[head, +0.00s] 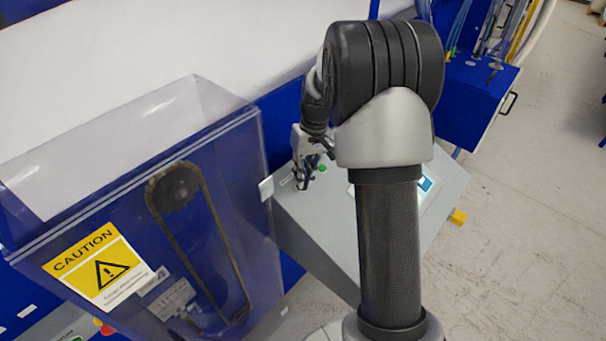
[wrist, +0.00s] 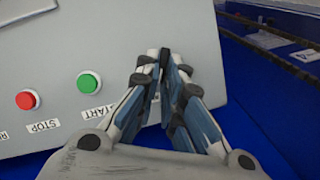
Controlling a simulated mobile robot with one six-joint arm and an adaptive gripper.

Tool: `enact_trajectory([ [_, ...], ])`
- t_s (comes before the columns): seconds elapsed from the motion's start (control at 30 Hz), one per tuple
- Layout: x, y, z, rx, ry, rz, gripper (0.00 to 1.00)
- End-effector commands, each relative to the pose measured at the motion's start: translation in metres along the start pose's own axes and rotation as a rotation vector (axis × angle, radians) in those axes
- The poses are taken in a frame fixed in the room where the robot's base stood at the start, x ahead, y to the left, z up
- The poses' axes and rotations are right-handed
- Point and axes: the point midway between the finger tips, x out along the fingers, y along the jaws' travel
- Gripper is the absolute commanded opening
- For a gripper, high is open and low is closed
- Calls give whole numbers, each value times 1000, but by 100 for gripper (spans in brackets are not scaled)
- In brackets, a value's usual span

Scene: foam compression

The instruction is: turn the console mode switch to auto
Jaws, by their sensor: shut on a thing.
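The grey console (head: 322,222) stands in the middle of the head view, partly behind my arm. In the wrist view its grey panel (wrist: 70,75) carries a green START button (wrist: 89,82) and a red STOP button (wrist: 27,99). My gripper (head: 303,183) is at the console's upper left part in the head view. In the wrist view my gripper (wrist: 164,55) has its fingers closed together at the panel's edge, to the right of the START button. The mode switch is not visible; it may be hidden between or behind the fingers.
A clear guard with a yellow caution label (head: 97,267) and a chain drive (head: 195,235) stands left of the console. A blue box (head: 478,95) with cables is at the upper right. Open floor (head: 540,220) lies at the right.

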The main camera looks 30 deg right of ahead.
Motion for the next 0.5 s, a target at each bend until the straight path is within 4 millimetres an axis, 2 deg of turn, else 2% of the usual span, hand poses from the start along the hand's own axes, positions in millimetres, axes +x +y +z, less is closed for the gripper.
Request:
enact_trajectory([
  [0.23,0,0,1,13,-3,-5,0],
  [0.5,1,6,2,303,-5,-110,0],
])
